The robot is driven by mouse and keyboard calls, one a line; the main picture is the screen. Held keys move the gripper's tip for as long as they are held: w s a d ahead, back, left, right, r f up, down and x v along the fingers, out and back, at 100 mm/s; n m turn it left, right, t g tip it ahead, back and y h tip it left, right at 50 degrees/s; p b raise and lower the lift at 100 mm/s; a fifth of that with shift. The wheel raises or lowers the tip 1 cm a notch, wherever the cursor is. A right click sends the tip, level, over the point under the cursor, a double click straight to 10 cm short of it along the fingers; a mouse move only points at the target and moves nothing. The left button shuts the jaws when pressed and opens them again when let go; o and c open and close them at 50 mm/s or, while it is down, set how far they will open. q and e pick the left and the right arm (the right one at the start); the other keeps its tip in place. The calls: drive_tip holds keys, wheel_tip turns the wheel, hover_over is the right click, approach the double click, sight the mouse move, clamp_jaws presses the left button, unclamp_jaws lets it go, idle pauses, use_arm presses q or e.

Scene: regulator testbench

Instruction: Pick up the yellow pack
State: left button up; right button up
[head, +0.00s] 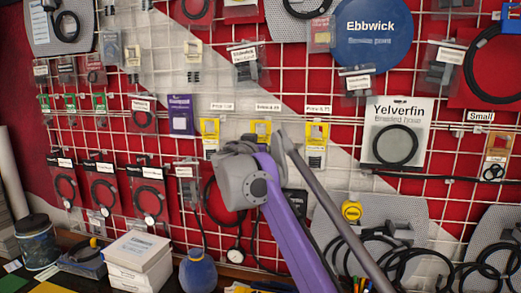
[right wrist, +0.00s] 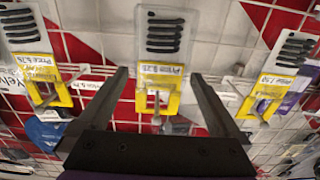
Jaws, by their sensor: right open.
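Several yellow packs hang on the wire grid. Three hang in a row in the head view: a left one (head: 210,130), a middle one (head: 260,130), partly hidden below by my right arm, and a right one (head: 316,140). In the right wrist view, which looks upside down, one yellow pack (right wrist: 158,78) is centred between the fingers of my right gripper (right wrist: 161,76). The fingers are open and apart from it, one on each side. Other yellow packs flank it at left (right wrist: 42,82) and right (right wrist: 268,92). My left gripper is not in view.
A purple pack (head: 181,114) hangs left of the row and a white Yelverfin pack (head: 396,133) right of it. Metal hooks stick out from the grid. White boxes (head: 140,260), a blue jar (head: 197,272) and coiled black cables (head: 400,258) are below.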

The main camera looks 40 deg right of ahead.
sight(263, 139)
drive_tip(key=x, duration=0.4)
drive_tip(key=shift+w+d+f, duration=0.25)
drive_tip(key=shift+d+f, duration=0.05)
drive_tip(key=shift+d, duration=0.05)
drive_tip(key=shift+a, duration=0.1)
drive_tip(key=shift+s, duration=0.1)
drive_tip(key=shift+c, duration=1)
drive_tip(key=c, duration=1.1)
drive_tip(key=shift+r, duration=0.15)
